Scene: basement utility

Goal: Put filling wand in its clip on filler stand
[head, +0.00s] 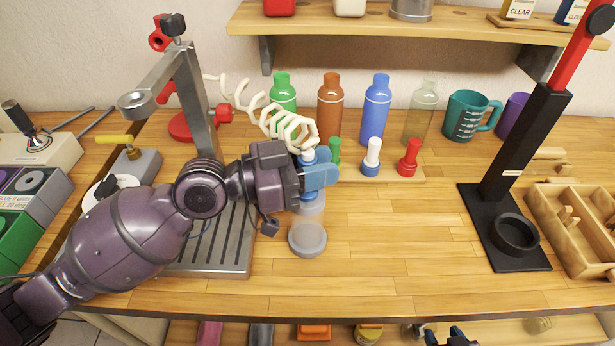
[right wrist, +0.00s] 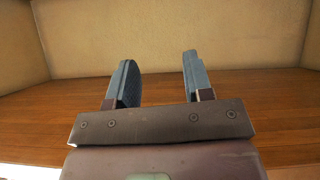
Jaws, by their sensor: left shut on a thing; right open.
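My left gripper (head: 318,176) is shut on the filling wand (head: 307,157), whose cream coiled hose (head: 262,112) runs up left toward the filler stand (head: 196,95). The wand's lower part is hidden by the fingers. A clear bottle (head: 308,240) stands right below the gripper; whether the wand tip is inside it I cannot tell. The stand has a steel post, a drip tray (head: 215,250) and an arm with a ring-shaped end (head: 135,100), perhaps the clip. My right gripper is open and empty in the right wrist view (right wrist: 155,85); only its top shows in the head view (head: 455,340).
Green, brown, blue and clear bottles (head: 330,105) stand behind small capped pieces on a board (head: 400,175). A black press with a red lever (head: 515,150) and a wooden divided tray (head: 575,225) are right. A shelf (head: 420,25) hangs above. The front-middle worktop is clear.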

